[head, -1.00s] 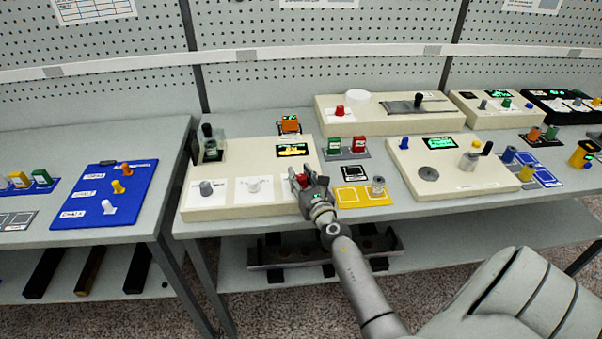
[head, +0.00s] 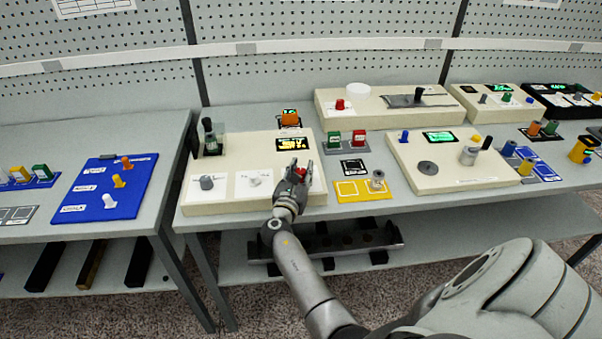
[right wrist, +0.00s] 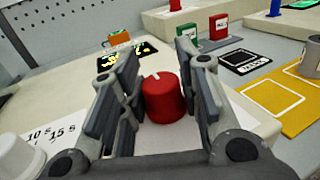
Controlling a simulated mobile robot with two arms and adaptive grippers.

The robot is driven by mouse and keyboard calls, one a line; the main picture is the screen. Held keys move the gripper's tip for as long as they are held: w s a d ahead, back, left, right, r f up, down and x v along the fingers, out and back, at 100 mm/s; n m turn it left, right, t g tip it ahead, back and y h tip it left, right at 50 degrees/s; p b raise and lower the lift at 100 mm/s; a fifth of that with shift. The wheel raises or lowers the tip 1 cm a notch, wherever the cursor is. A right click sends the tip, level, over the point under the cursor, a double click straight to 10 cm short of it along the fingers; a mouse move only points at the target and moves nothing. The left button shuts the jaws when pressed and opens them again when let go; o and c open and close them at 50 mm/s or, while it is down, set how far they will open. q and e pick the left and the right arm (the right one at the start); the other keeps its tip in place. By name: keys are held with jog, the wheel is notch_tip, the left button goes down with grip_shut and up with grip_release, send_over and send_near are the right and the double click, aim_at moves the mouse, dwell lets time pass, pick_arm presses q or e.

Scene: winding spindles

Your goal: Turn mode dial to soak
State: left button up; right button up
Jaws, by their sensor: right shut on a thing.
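The cream control panel (head: 235,150) on the bench carries a grey knob (head: 206,183), a white knob (head: 254,182) and a red knob (head: 301,173) in a row along its front. My right gripper (head: 303,170) is at the red knob, at the panel's right end. In the right wrist view the red knob (right wrist: 163,98) sits upright between the two fingers of the gripper (right wrist: 162,95), which are shut on it. A pale mark shows on its top. Its label is hidden, so I cannot read the soak setting. My left gripper is not in view.
A lit display (head: 292,144) and a dark bottle-like part (head: 210,138) are at the panel's back. To the right are a yellow tray (head: 350,195), green and red blocks (head: 346,138) and another cream panel (head: 460,180). A blue board (head: 85,190) lies on the left bench.

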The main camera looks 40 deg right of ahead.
dwell(0.4)
jog(key=o, duration=1)
jog(key=shift+o, duration=0.2)
jog(key=shift+a, duration=0.1)
jog(key=v, duration=0.7)
jog(key=shift+a, duration=0.15)
jog(key=shift+s+f, duration=0.1)
